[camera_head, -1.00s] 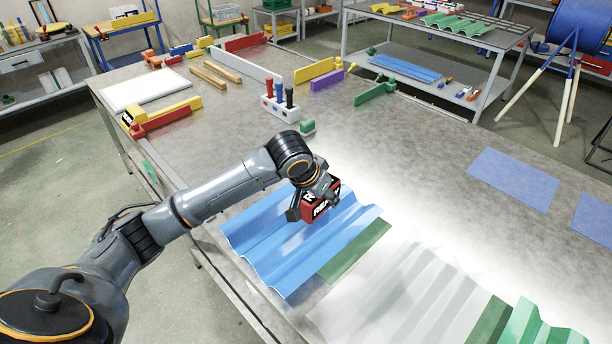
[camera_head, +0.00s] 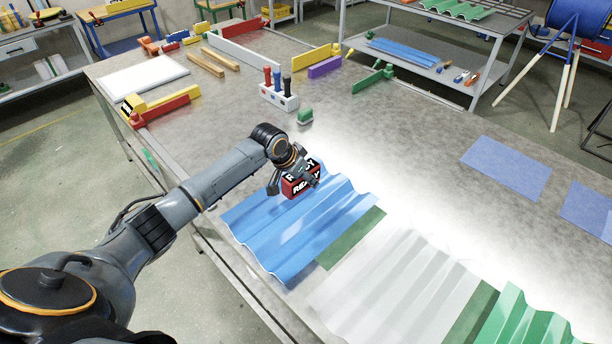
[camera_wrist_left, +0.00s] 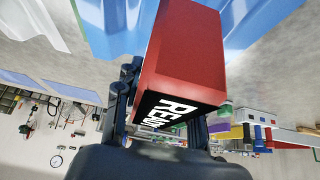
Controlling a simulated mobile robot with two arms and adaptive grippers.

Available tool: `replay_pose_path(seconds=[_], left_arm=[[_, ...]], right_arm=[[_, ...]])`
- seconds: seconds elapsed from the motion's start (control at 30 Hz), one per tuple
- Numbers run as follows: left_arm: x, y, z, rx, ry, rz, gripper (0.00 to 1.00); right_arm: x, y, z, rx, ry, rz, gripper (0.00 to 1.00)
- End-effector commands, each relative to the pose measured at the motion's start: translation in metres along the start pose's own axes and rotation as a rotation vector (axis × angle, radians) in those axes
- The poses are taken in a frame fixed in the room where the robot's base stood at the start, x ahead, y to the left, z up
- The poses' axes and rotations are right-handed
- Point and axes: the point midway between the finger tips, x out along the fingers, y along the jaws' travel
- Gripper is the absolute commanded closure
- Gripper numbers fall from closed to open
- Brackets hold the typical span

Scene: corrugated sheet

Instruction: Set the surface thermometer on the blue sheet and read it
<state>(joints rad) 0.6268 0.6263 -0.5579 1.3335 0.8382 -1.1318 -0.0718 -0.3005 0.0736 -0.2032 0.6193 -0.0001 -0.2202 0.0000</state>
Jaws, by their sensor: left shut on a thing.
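A red box (camera_head: 302,187) with black panels lettered in white, apparently READY, looks to be the surface thermometer. My left gripper (camera_head: 294,177) is shut on it, with dark fingers on either side. The box is at the far edge of the blue corrugated sheet (camera_head: 290,240), tilted in the head view; I cannot tell whether it touches the sheet. In the left wrist view the red box (camera_wrist_left: 185,55) fills the middle between the fingers, and blue sheet (camera_wrist_left: 115,25) shows behind it. My right gripper is not in view.
A clear corrugated sheet (camera_head: 395,285) and a green one (camera_head: 525,322) lie right of the blue sheet. A small green block (camera_head: 305,117) and a white holder with coloured handles (camera_head: 279,97) stand behind. Flat blue pieces (camera_head: 507,167) lie right. The grey table (camera_head: 410,150) is bare between.

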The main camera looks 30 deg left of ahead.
Motion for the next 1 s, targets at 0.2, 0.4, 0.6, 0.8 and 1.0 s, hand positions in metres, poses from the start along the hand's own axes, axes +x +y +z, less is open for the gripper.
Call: replay_pose_path(seconds=[0.2, 0.4, 0.6, 0.8, 1.0], left_arm=[[0.013, 0.001, 0.007, -0.006, 0.003, -0.001, 1.0], [0.031, 0.0, 0.018, -0.007, 0.004, -0.002, 1.0], [0.048, 0.0, 0.028, -0.006, 0.003, -0.002, 1.0], [0.063, 0.0, 0.036, -0.006, 0.004, -0.001, 1.0], [0.072, 0.0, 0.041, -0.006, 0.004, -0.001, 1.0]], right_arm=[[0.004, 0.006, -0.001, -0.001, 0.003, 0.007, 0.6], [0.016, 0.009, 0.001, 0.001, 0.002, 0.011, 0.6], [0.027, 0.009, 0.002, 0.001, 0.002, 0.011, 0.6], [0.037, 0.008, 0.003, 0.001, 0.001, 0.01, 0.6], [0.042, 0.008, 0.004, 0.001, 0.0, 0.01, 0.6]])
